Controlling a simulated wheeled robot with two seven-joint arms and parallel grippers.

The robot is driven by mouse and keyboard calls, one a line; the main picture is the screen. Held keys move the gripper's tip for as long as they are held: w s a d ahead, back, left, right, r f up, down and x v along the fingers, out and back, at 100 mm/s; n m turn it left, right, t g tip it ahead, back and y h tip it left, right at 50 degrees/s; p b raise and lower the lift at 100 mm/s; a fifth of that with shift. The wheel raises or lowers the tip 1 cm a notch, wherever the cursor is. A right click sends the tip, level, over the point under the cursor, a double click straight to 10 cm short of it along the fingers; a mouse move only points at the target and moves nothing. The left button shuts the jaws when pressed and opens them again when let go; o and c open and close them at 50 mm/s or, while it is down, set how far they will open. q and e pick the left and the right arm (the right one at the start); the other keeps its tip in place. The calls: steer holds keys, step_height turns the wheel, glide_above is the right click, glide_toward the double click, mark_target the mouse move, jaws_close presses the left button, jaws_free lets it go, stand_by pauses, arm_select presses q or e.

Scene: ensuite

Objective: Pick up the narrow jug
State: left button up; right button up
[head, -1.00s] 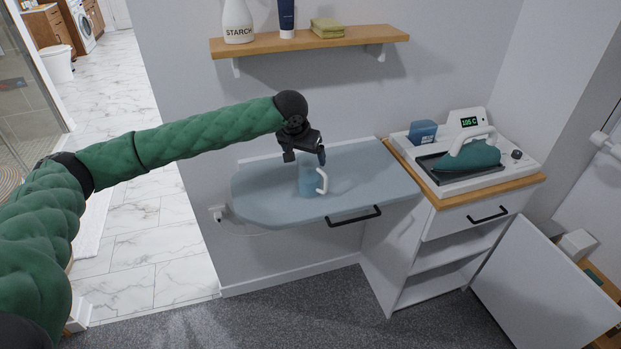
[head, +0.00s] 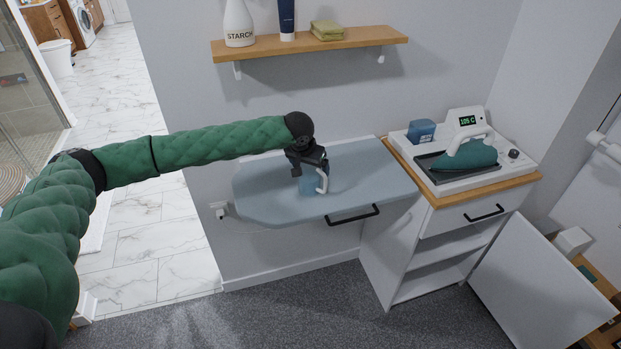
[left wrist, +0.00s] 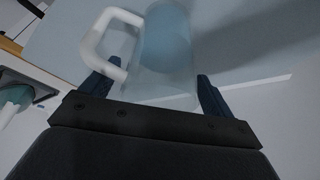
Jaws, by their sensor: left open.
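The narrow jug (head: 308,187) is blue and see-through with a white handle, and it stands upright on the ironing board (head: 265,203). In the head view my left gripper (head: 309,168) is low over the jug and hides its upper part. In the left wrist view the jug (left wrist: 165,50) lies between the two open fingers (left wrist: 155,88), with its white handle (left wrist: 90,40) by the left finger. I cannot tell whether either finger touches the jug. My right gripper is not in view.
A wooden shelf (head: 360,36) with a starch bottle (head: 238,22) hangs on the wall above the board. To the right, a cabinet (head: 440,222) carries a teal iron (head: 470,155) on its stand. An open white door (head: 540,275) stands at lower right.

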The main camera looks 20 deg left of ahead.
arm_select(q)
steer(key=c, duration=1.3)
steer(key=shift+r, duration=0.2)
